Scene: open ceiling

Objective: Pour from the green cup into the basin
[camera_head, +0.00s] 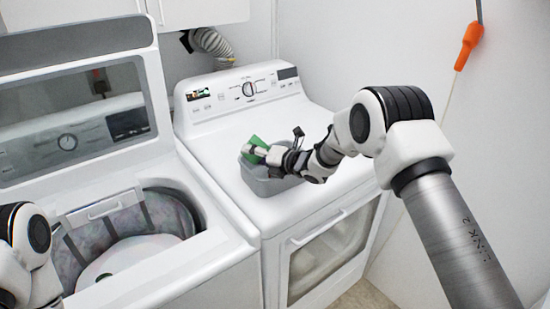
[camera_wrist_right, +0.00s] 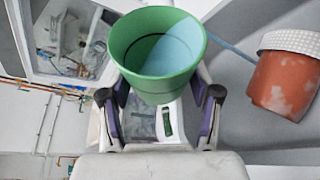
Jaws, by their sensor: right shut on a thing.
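The green cup (camera_head: 256,146) is in my right gripper (camera_head: 266,155), above the grey basin (camera_head: 262,182) on the dryer top. The cup looks tilted in the head view. In the right wrist view the green cup (camera_wrist_right: 152,75) sits between the two fingers of my right gripper (camera_wrist_right: 160,105), shut on it. Its mouth shows a pale bluish inside; I cannot tell whether it holds anything. The gripper and cup hide part of the basin's opening. Of my left arm only links show at the lower left; its gripper is out of view.
The white dryer (camera_head: 310,120) has free top surface around the basin. An open top-load washer (camera_head: 215,250) stands left, its lid raised. An orange-handled cord (camera_head: 468,46) hangs at right. A reddish-brown object with a pale rim (camera_wrist_right: 284,82) shows in the wrist view.

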